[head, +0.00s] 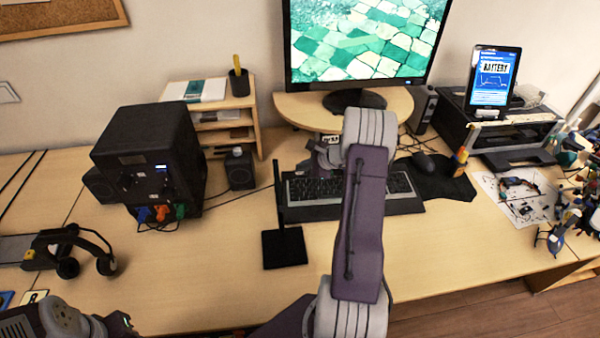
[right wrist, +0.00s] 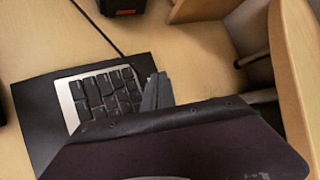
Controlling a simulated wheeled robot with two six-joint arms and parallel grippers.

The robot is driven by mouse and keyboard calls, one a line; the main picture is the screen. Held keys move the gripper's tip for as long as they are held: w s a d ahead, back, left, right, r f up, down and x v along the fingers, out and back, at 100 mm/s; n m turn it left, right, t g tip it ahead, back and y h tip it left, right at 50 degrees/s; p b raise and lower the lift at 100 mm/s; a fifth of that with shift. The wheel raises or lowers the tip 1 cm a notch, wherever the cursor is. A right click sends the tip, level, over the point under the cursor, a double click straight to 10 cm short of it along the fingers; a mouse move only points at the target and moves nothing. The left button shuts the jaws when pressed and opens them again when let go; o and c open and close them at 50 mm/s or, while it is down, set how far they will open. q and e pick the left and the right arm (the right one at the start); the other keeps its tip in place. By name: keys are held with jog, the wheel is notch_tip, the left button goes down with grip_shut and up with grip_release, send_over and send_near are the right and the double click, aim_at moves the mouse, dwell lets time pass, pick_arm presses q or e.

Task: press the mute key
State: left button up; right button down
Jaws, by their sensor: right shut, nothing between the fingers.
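The black keyboard (head: 400,190) with a silver edge lies on the desk below the monitor. My right arm crosses in front of it and hides its middle. My right gripper (head: 322,164) is over the keyboard's upper left part. In the right wrist view the shut, empty fingers (right wrist: 156,92) are beside the end of the key block, and the keyboard (right wrist: 108,95) shows several dark keys. The gap between fingertips and keys cannot be judged. No key label is readable, so I cannot tell which is the mute key. Part of my left arm shows at the lower left; its fingers are unclear.
The monitor (head: 362,40) stands on a wooden riser (head: 292,108). A black speaker (head: 240,171) and a small shelf (head: 255,125) are left of the keyboard. A mouse (head: 424,162) lies to the right. A dark box (head: 150,150) and headphones (head: 88,240) are farther left. The front desk is mostly clear.

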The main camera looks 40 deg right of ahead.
aim_at(302, 174)
jog(key=shift+r, duration=0.3)
jog(key=shift+r, duration=0.1)
notch_tip(302, 174, up, 5)
jog(key=p, duration=0.4)
dwell(0.8)
